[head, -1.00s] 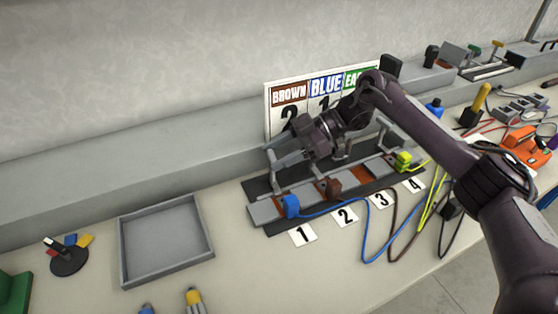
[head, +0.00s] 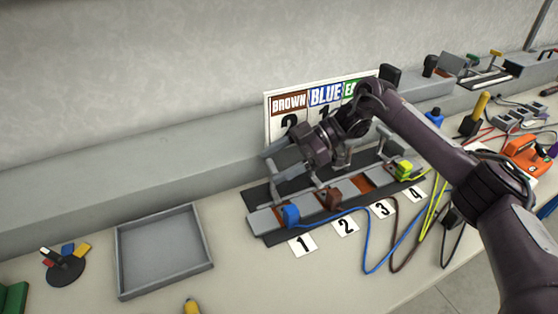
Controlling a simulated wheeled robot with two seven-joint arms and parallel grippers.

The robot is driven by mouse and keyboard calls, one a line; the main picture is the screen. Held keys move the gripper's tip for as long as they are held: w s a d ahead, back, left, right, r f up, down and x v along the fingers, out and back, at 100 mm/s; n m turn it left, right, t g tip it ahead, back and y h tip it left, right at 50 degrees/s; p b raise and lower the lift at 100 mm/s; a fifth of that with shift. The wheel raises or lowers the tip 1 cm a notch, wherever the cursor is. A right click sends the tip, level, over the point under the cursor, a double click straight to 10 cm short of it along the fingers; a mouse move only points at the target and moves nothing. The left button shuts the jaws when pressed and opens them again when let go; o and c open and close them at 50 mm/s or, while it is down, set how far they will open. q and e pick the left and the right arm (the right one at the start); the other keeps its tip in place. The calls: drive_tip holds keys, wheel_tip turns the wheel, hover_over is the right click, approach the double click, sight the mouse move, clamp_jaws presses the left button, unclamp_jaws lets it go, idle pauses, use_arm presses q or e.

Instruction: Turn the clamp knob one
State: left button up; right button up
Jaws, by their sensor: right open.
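The terminal block (head: 262,222) lies on a dark base below the wall ledge, with number cards 1 (head: 302,244) to 4 in front. A blue plug (head: 290,214) sits at position 1, a brown plug (head: 332,199) at position 2 and a yellow-green plug (head: 404,170) at position 4. My right gripper (head: 283,164) is open above and behind position 1, its fingers pointing left and down. I cannot make out clamp knob one; the gripper and its fingers cover that area. My left gripper is not in view.
A sign with BROWN, BLUE and a partly hidden third label (head: 287,103) stands behind my right arm. Blue, brown and yellow-green cables run right from the block. An empty grey tray (head: 123,259) is at left, with clear bench between it and the block.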

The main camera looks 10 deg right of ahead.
drive_tip(key=v, duration=0.7)
drive_tip(key=shift+d+r, duration=0.2)
drive_tip(key=shift+d, duration=0.15)
drive_tip(key=shift+c, duration=0.3)
